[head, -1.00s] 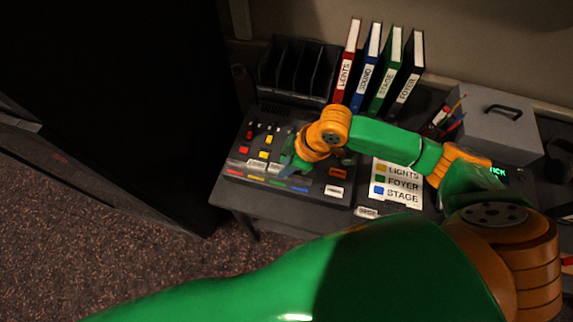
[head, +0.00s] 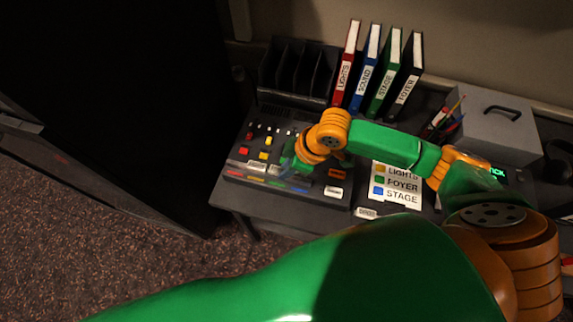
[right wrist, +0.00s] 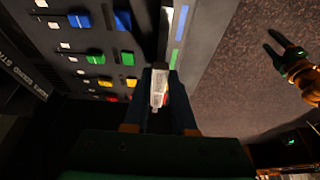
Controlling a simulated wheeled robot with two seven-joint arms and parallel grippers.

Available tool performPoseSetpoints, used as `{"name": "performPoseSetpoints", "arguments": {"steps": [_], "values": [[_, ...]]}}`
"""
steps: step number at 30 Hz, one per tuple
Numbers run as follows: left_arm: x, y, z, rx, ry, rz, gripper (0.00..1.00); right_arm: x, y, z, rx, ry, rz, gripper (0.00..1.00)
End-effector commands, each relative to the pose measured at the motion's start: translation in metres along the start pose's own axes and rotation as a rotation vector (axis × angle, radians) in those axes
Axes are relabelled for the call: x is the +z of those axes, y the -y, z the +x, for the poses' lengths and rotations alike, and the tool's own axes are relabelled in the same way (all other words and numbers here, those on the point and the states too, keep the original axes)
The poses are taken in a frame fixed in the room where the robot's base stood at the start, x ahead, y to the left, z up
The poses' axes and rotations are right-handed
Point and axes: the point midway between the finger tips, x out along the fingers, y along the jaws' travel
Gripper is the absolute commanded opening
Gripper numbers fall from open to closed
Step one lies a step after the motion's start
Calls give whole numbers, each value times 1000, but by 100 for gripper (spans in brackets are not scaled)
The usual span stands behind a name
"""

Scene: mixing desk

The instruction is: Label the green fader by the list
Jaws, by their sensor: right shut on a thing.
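The mixing desk (head: 262,142) has coloured fader caps and a row of coloured strips along its front edge. My right gripper (head: 287,169) is low over the front of the desk, partly hidden by its wrist. In the right wrist view it is shut on a small white label (right wrist: 159,88), whose text I cannot read. Green fader caps (right wrist: 95,58) show beyond the fingers, beside blue, yellow and red ones. The list (head: 397,183) shows yellow LIGHTS, green FOYER, blue STAGE. My left gripper (right wrist: 285,47) is open and empty over the floor in the right wrist view.
One white label (head: 334,191) lies at the desk's front right; another (head: 367,212) lies near the table's front edge. Several binders (head: 382,75), a black rack (head: 298,70) and a grey box (head: 494,122) stand behind. My right arm crosses above the list.

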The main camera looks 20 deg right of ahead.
Motion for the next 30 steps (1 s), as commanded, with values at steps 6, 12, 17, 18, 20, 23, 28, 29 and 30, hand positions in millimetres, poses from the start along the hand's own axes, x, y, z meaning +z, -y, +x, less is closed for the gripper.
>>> {"name": "performPoseSetpoints", "arguments": {"steps": [6,12,17,18,20,23,28,29,30], "values": [[0,0,0,0,0,0,60,0,0,0,0,0,0,0],[0,0,0,0,0,1,60,0,0,0,0,0,0,0],[0,0,-5,0,0,1,60,-1,0,-1,0,-1,0,0],[-1,0,-6,1,0,1,60,-1,0,-1,1,-1,0,0],[-1,0,-8,1,0,1,60,-1,0,-1,1,-1,0,0],[-1,0,-8,1,0,1,60,-1,0,0,1,0,0,0],[0,0,-7,1,0,1,60,-1,0,1,1,0,-1,0],[0,0,-7,1,1,1,60,-1,0,1,1,0,-1,0],[0,0,-7,1,1,1,60,-1,0,1,1,0,-1,0]]}}
